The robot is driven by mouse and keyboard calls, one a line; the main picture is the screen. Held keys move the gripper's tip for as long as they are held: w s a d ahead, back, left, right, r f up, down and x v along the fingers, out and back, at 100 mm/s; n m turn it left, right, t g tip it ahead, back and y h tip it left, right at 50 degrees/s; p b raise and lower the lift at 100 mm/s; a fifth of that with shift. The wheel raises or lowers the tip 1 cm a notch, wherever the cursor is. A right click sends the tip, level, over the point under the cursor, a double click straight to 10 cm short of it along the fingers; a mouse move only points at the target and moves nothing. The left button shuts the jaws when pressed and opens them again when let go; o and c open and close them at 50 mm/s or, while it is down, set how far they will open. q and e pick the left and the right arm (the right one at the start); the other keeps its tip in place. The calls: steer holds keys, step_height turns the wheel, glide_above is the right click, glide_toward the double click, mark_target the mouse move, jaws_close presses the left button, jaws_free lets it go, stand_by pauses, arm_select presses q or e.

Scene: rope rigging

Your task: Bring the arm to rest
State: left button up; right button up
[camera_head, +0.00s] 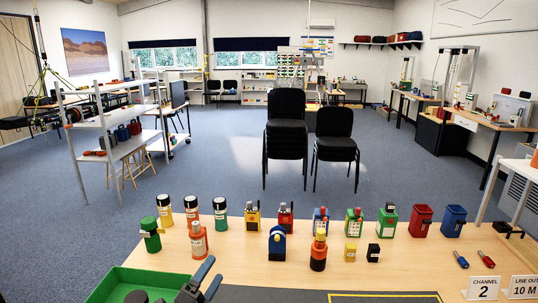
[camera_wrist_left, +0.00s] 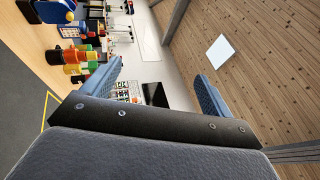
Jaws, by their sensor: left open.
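My left gripper (camera_head: 207,279) is low in the head view, above the near left of the table, beside the green tray (camera_head: 118,287). In the left wrist view its two blue-grey fingers (camera_wrist_left: 160,88) are spread apart with nothing between them. The wrist camera looks across the table on its side, with the wooden ceiling at the right of the picture. My right gripper does not show in either view.
Several coloured bottles and blocks stand in rows on the wooden table (camera_head: 270,265), such as a blue device (camera_head: 277,243) and an orange-black bottle (camera_head: 318,250). Red (camera_head: 421,220) and blue (camera_head: 453,220) bins stand to the right. Black chairs (camera_head: 286,135) stand beyond.

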arm_select(q)
steer(key=s+a+f+n+g+y, duration=0.3)
steer(key=s+a+f+n+y, duration=0.15)
steer(key=f+n, duration=0.3)
steer(key=s+a+f+n+g+y, duration=0.2)
steer(key=s+a+f+n+y, duration=0.15)
steer(key=f+n+y, duration=0.35)
steer(key=s+d+f+n+g+h, duration=0.1)
steer(key=s+f+n+g, duration=0.4)
steer(key=s, duration=0.6)
steer(key=s+f+n+g+h, duration=0.1)
steer(key=s+f+n+g, duration=0.2)
steer(key=s+f+g, duration=0.6)
step_height(320, 180, down, 22)
steer(key=d+t, duration=0.2)
steer(key=s+f, duration=0.4)
steer(key=f, duration=0.7)
steer(key=s+f+g, duration=0.1)
steer(key=s+f, duration=0.2)
steer(key=f, duration=0.8)
steer(key=shift+s+d+f, duration=0.15)
steer(key=shift+s+f, duration=0.25)
